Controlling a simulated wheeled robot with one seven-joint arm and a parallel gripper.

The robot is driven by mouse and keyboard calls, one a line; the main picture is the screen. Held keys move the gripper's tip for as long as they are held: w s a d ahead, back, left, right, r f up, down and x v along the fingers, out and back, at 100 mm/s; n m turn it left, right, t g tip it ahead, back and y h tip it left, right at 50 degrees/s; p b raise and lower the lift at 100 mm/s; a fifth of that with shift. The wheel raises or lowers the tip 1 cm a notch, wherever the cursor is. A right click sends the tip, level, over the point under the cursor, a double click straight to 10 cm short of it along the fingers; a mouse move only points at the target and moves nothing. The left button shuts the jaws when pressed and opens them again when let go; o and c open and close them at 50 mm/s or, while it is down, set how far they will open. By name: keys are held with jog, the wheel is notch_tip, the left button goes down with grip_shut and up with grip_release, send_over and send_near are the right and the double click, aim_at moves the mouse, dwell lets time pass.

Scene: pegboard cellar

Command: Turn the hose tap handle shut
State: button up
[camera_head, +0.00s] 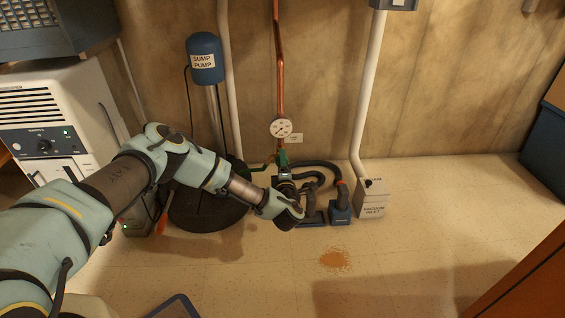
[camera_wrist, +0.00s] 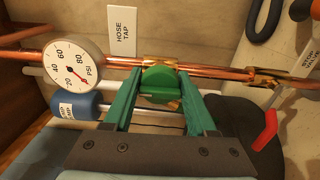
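The hose tap's green handle (camera_wrist: 158,82) sits on a brass fitting on the copper pipe, under a white "HOSE TAP" label (camera_wrist: 122,33). My gripper (camera_wrist: 159,72) points at it, with one green finger on each side of the handle. The fingers are apart and the handle lies between their tips; whether they touch it is hard to tell.
A pressure gauge (camera_wrist: 74,65) sits on the pipe left of the tap; it also shows in the head view (camera_head: 280,128). A red lever (camera_wrist: 265,130) is at the right. The blue sump pump (camera_head: 206,60) and vacuum inlet box (camera_head: 372,202) flank the pipe. The right-hand floor is open.

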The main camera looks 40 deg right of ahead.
jog(key=o, duration=0.4)
jog(key=p+v, duration=0.3)
jog(key=v, duration=0.8)
dwell(0.4)
